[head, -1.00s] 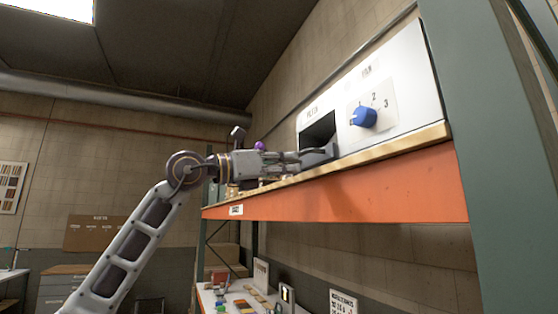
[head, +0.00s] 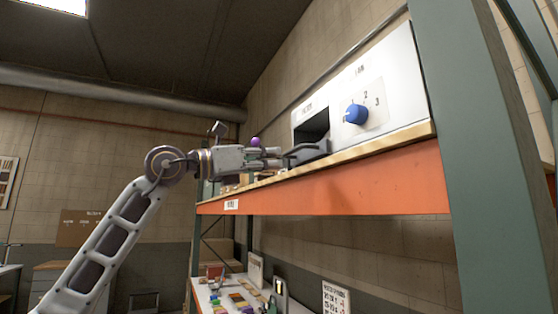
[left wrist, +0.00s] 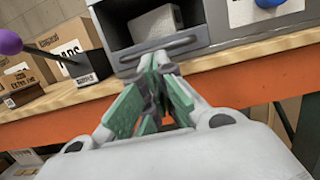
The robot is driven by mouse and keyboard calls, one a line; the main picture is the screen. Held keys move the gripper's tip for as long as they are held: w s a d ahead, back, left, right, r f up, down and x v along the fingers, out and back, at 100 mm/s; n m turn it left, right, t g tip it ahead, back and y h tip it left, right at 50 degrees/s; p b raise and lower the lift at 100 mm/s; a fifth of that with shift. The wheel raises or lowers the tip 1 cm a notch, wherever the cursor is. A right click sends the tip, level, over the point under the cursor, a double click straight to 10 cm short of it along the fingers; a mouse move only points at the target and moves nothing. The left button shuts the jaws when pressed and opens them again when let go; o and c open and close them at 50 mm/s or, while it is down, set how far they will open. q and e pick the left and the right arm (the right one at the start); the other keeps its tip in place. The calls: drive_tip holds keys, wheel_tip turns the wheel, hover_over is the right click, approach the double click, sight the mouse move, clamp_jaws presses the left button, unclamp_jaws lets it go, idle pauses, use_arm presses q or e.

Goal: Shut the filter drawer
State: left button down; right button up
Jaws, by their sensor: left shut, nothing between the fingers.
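The filter drawer (head: 312,149) is a grey drawer low in the white panel, below a dark opening. It stands out from the panel, partly open, with a bar handle on its front. In the left wrist view the drawer front (left wrist: 127,70) and handle lie straight ahead, and a light grey block (left wrist: 156,22) sits behind the front. My left gripper (head: 281,158) is shut and empty, just in front of the handle. In the left wrist view its green-padded fingertips (left wrist: 158,62) overlap the handle's lower edge; I cannot tell whether they touch. My right gripper is not in view.
The white panel (head: 400,75) carries a blue knob (head: 355,113) right of the drawer. It stands on a shelf with an orange beam (head: 330,189). Small boxes (left wrist: 70,38) and a purple ball (left wrist: 9,42) are left of the drawer. A green upright (head: 470,150) stands at right.

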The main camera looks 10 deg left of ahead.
use_arm(q)
drive_tip(key=b+v, duration=0.3)
drive_tip(key=v, duration=0.7)
drive_tip(key=shift+s+a, duration=0.2)
drive_tip(key=shift+a, duration=0.1)
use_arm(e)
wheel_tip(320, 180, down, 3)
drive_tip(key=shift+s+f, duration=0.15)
use_arm(q)
drive_tip(key=shift+s, duration=0.1)
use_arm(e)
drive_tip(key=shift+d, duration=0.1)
